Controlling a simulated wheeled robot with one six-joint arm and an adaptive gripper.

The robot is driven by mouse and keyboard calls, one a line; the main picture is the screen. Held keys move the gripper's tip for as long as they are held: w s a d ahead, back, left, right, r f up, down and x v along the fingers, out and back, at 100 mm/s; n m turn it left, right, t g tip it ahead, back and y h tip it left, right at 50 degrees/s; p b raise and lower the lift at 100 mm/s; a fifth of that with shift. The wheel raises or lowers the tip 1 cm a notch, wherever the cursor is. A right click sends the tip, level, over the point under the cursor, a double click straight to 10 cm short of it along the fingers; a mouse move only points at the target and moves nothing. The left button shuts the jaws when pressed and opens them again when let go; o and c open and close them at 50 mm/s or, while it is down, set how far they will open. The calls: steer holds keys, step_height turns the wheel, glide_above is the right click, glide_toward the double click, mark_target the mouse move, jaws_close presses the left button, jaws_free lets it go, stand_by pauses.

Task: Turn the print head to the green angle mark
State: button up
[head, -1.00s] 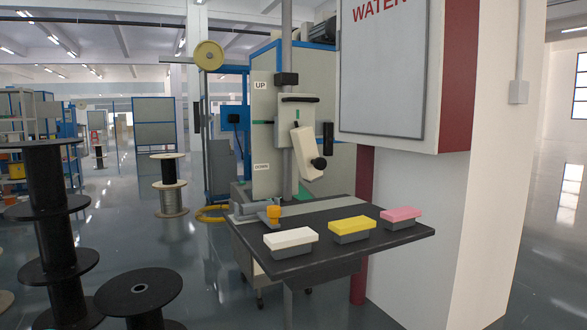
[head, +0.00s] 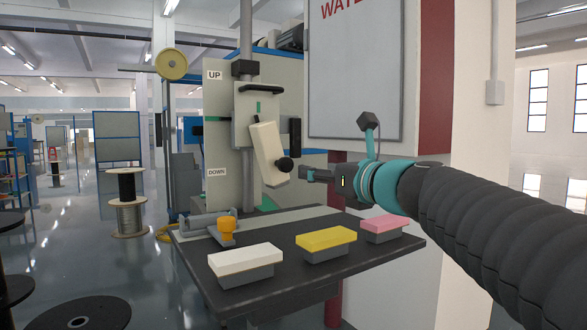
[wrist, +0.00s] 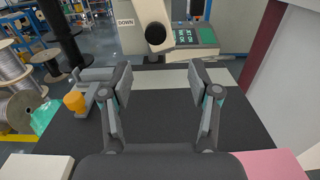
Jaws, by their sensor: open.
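The print head (head: 266,150) is a cream block on a pale carriage on the vertical post. It is tilted, its lower end swung to the right, with a black knob (head: 284,165) there. A small green mark (head: 258,107) shows on the carriage above it; I cannot tell whether this is the angle mark. My gripper (head: 306,173) is just right of the knob, apart from it. In the wrist view the fingers (wrist: 160,80) are spread and empty, with the print head (wrist: 152,10) and its knob (wrist: 156,33) beyond them.
The black table (head: 215,262) below carries a white block (head: 245,258), a yellow block (head: 326,238), a pink block (head: 385,224) and an orange-topped fitting (head: 227,224). A white cabinet (head: 365,75) hangs above my arm. Cable spools (head: 127,188) stand on the floor at left.

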mark_target(287, 166)
steer(key=x, duration=1.2)
steer(key=shift+w+a+p, duration=0.15)
steer(key=shift+a+p, duration=0.15)
steer(key=shift+a, duration=0.2)
steer(key=shift+c, duration=0.2)
jaws_close()
